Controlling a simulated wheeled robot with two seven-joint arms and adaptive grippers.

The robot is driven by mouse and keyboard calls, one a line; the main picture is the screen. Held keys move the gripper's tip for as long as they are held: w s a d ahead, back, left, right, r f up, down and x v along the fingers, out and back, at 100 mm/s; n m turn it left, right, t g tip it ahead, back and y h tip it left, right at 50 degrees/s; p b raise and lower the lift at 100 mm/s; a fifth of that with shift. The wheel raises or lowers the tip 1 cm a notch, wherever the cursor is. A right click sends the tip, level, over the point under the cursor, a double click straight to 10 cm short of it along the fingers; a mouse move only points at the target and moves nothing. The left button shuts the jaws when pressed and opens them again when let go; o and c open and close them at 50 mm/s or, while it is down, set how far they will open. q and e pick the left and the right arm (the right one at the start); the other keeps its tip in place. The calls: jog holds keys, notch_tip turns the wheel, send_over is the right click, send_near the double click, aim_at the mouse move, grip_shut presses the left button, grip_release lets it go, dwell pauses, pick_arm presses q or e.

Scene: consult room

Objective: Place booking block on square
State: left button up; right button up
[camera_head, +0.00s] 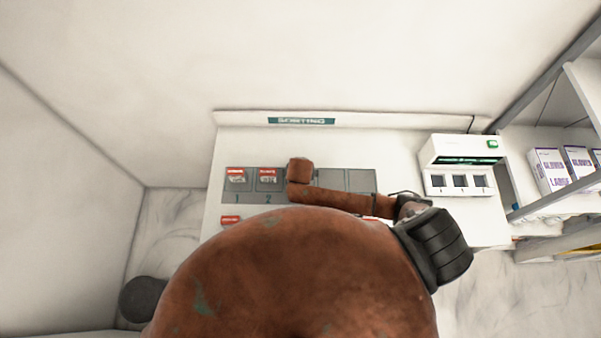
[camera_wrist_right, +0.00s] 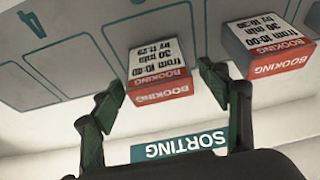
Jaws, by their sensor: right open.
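A grey mat of numbered squares (camera_head: 330,178) lies on the white table. One booking block (camera_head: 268,179), white with a red edge, lies on square 2. Another booking block (camera_head: 237,179) lies on square 1. In the right wrist view, upside down, they appear as one block (camera_wrist_right: 162,65) in the middle and another (camera_wrist_right: 268,40) at right. My right gripper (camera_wrist_right: 162,84) is open and empty, its green-padded fingers on either side of the middle block's red face. Whether they touch it is unclear. In the head view my arm hides this gripper. My left gripper is out of view.
More red-edged blocks show partly at the table's front, one at left (camera_head: 230,219) and one behind my arm (camera_head: 371,218). A white device with three dark windows (camera_head: 460,165) stands at right. A low back ledge carries a SORTING sign (camera_head: 301,121). Glove boxes (camera_head: 549,167) fill a shelf.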

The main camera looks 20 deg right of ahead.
jog(key=v, duration=1.1)
jog(key=shift+s+f, duration=0.1)
